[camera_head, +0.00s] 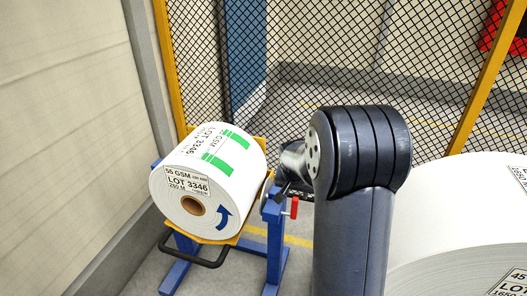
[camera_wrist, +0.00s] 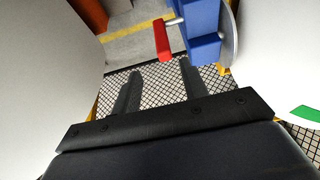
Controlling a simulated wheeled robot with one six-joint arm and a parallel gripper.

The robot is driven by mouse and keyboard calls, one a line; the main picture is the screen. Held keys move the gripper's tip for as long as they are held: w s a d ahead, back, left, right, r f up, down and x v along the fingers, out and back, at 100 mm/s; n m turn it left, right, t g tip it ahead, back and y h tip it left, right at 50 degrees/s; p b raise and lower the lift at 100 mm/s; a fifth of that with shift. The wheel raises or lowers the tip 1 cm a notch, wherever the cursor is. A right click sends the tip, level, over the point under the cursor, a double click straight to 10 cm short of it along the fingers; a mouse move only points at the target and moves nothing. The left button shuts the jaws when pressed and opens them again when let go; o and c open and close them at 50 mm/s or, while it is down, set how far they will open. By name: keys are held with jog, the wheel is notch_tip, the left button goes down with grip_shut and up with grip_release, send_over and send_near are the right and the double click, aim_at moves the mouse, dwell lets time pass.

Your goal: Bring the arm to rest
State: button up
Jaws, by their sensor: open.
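My dark arm (camera_head: 355,200) stands up large in the middle of the head view, its elbow at the top. The part beyond the elbow points away and is mostly hidden behind it. In the wrist view my gripper (camera_wrist: 158,70) shows two dark fingers spread apart, with nothing between them. A red-handled lever on a blue stand (camera_head: 275,235) is close by. In the wrist view the red handle (camera_wrist: 162,40) lies just beyond the fingertips, with a visible gap, and the blue post (camera_wrist: 202,30) is to its right.
A white paper roll (camera_head: 215,170) lies on the blue stand at left, with a black bar handle (camera_head: 195,252) in front. A larger white roll (camera_head: 440,235) is close at right. Wire mesh fence (camera_head: 400,60) stands behind, a pale wall (camera_head: 65,130) at left.

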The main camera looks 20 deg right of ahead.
aim_at(294, 201)
jog(key=x, duration=1)
jog(key=shift+w+f+b, duration=0.1)
jog(key=shift+b, duration=0.3)
jog(key=shift+w+a, duration=0.3)
